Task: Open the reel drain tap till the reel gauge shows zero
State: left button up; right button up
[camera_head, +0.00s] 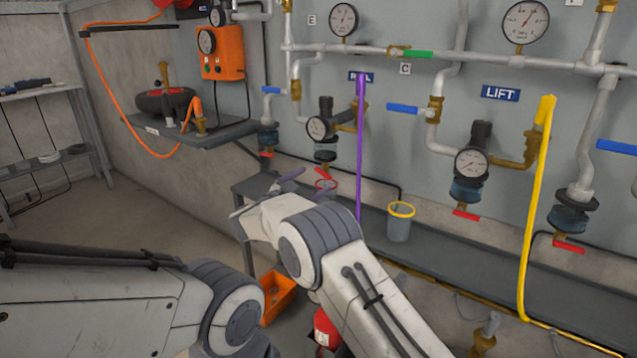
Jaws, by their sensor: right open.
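The REEL label (360,76) is on the grey wall panel, partly covered by a purple hose. Near it hangs a regulator with a round reel gauge (318,128); its needle is too small to read. Below is a dark bowl with a red drain tap (325,167) at its bottom. My right gripper (307,183) is open, just below and left of that tap; its fingers are partly hidden by my wrist, and I cannot tell whether they touch the tap. My left arm shows at lower left, but its gripper is out of view.
The LIFT line has its own gauge (471,163) and red tap (466,214). A purple hose (360,150) hangs right of the reel tap; a yellow hose (533,200) hangs farther right. A bucket (399,225) stands on the grey bench (460,255). An orange box (275,297) is below.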

jog(key=x, duration=0.3)
jog(key=shift+w+d, duration=0.25)
jog(key=shift+w, duration=0.05)
jog(key=c, duration=1.3)
jog(key=m, duration=0.2)
jog(key=shift+a+f+m, duration=0.1)
jog(key=shift+f+m, duration=0.05)
jog(key=shift+m, duration=0.25)
jog(key=o, duration=1.3)
jog(key=p+v, duration=0.2)
jog(key=v, duration=0.8)
